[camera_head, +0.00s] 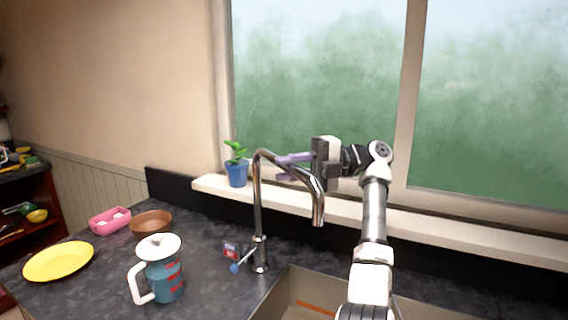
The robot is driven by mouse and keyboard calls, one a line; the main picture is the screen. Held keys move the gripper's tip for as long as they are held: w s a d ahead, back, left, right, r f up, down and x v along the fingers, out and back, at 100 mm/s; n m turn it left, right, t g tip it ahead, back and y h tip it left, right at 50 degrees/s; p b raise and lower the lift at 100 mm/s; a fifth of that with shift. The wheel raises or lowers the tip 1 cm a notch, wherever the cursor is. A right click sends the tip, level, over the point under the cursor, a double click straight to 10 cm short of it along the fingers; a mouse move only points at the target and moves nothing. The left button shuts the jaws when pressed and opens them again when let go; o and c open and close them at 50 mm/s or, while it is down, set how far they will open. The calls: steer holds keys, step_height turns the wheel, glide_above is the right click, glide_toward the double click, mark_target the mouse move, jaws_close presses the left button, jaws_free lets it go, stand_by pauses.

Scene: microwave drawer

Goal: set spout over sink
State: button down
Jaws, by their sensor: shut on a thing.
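The chrome faucet (257,205) stands on the dark counter behind the left part of the sink. Its curved spout (317,205) arches to the right, and its tip points down above the sink's back edge in the picture. My gripper (286,167), with purple fingers, reaches in from the right and is shut on the spout near the top of its bend. Part of the fingers is hidden behind the spout. The sink (283,295) shows at the bottom, partly covered by my arm.
A blue and white pitcher (160,270), a brown bowl (151,222), a yellow plate (58,262) and a pink box (110,220) stand on the left counter. A potted plant (236,172) is on the window sill (450,230), close left of the faucet.

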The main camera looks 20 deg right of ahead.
steer(key=shift+d+g, duration=0.25)
steer(key=shift+g, duration=0.05)
stand_by(0.4)
steer(key=c, duration=1.3)
jaws_free()
steer(key=shift+d, duration=0.1)
steer(key=shift+w, duration=0.1)
